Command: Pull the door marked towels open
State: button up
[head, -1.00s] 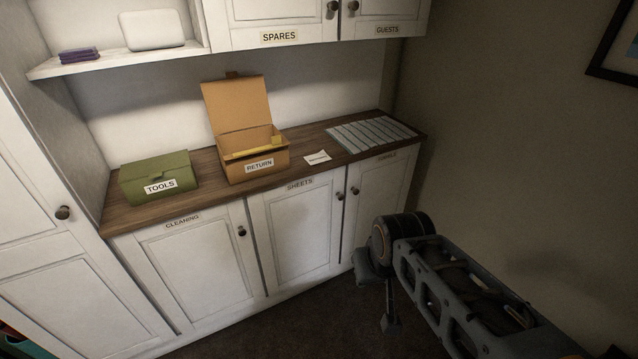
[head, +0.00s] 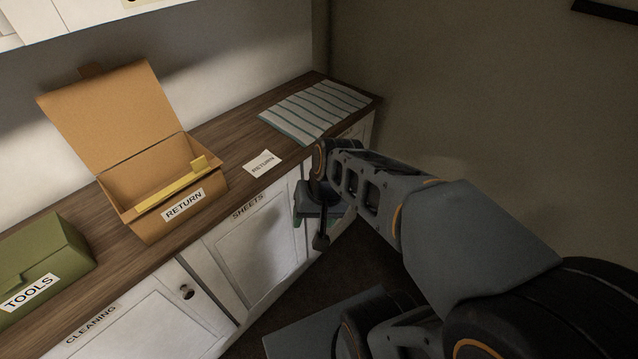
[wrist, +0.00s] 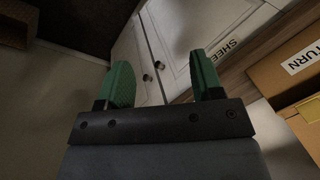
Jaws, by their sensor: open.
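The door at the right end of the lower cabinet (head: 360,128) is mostly hidden behind my arm in the head view, and no label on it is readable. In the wrist view its white panel (wrist: 128,48) lies left of the door marked SHEETS (wrist: 195,28). Two dark knobs show near the seam between them: the end door's knob (wrist: 146,78) and the sheets door's knob (wrist: 158,65). Both doors look shut. My gripper (wrist: 160,66) is open and empty, its green fingers spread either side of the knobs in view. It also shows beside the cabinet front (head: 322,222); contact cannot be told.
The wooden counter (head: 225,141) holds an open cardboard box marked RETURN (head: 150,222), a green TOOLS box (head: 45,252), a RETURN card (head: 262,164) and a striped cloth (head: 315,108). A wall (head: 480,110) stands close at the right. Dark floor lies below.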

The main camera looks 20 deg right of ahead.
jog(key=w+d+f+m+t+y+b, duration=0.1)
jog(key=w+f+m+y+b, duration=0.75)
jog(key=f+m, duration=0.5)
jog(key=w+d+f+m+t+h+b, duration=0.2)
jog(key=w+d+f+m+t, duration=0.3)
jog(key=d+f+m+t, duration=0.3)
jog(key=w+d+f+m+t+h+b, duration=0.1)
jog(key=w+d+f+m+t+b, duration=0.2)
jog(key=w+d+f+m+t, duration=0.5)
jog(key=w+a, duration=0.1)
jog(key=w, duration=0.2)
jog(key=w+a+m+g, duration=0.1)
jog(key=w, duration=0.1)
jog(key=w+a+r+g, duration=0.1)
jog(key=w, duration=0.2)
jog(key=shift+w+a+r+m, duration=0.1)
jog(key=shift+w+a+m, duration=0.05)
jog(key=shift+w+m, duration=0.15)
grip_shut()
